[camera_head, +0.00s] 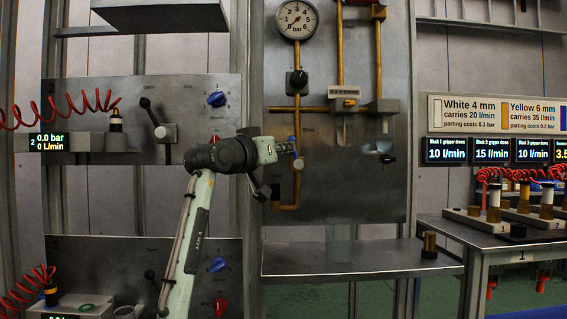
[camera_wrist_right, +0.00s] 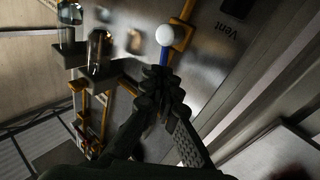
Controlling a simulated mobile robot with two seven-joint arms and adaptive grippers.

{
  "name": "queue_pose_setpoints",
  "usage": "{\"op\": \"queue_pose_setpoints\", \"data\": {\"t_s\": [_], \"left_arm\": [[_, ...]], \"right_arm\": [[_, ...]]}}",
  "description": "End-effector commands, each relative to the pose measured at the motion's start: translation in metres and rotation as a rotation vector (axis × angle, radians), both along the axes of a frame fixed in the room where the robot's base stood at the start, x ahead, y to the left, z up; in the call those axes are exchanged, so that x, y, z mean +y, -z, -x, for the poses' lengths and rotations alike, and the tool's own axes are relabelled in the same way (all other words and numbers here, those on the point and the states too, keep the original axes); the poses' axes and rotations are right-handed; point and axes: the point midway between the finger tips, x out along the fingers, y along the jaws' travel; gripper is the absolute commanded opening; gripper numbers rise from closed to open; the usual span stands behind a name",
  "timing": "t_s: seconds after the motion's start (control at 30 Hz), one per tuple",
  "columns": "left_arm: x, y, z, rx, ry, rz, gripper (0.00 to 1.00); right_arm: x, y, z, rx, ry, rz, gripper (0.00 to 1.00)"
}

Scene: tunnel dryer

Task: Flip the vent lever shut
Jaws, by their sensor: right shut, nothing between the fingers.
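The vent lever has a blue shaft and a white ball end (camera_wrist_right: 164,36) in the right wrist view. A dark "Vent" label (camera_wrist_right: 234,10) is on the metal panel beside it. In the head view the lever's blue part (camera_head: 292,141) shows small on the brass pipe at the panel's left side. My right gripper (camera_head: 288,150) is at the lever, partly covering it. In the wrist view its fingertips (camera_wrist_right: 163,78) are together at the blue shaft, with the ball just beyond them. I cannot tell whether they touch it. My left gripper is not in view.
A pressure gauge (camera_head: 297,19) and brass pipes (camera_head: 378,60) are mounted on the panel (camera_head: 345,190). A metal shelf (camera_head: 350,262) juts out below, holding a small brass cylinder (camera_head: 429,245). A bench (camera_head: 470,232) with coiled red hoses stands at right. Another valve panel (camera_head: 190,100) is at left.

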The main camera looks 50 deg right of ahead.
Motion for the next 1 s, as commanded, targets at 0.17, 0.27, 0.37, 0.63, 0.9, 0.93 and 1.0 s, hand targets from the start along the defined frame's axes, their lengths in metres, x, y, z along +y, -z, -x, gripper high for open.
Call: {"op": "queue_pose_setpoints", "data": {"t_s": [0.17,0.27,0.37,0.63,0.9,0.93,1.0], "left_arm": [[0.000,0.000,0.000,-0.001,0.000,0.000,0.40],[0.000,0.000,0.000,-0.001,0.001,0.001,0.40],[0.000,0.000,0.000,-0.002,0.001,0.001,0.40],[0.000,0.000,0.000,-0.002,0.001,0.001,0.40],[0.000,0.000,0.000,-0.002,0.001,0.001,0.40],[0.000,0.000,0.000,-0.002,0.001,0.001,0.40],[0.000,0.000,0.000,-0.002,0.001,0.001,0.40]], "right_arm": [[0.036,0.004,0.003,0.001,-0.005,-0.001,0.00],[0.058,0.006,0.006,0.001,-0.005,-0.001,0.00],[0.077,0.007,0.009,-0.002,-0.004,-0.001,0.00],[0.106,0.009,0.013,-0.002,-0.001,0.000,0.00],[0.108,0.009,0.014,-0.002,-0.001,-0.001,0.00],[0.108,0.009,0.014,-0.002,-0.001,-0.001,0.00],[0.108,0.009,0.014,-0.002,-0.001,-0.001,0.00]]}}
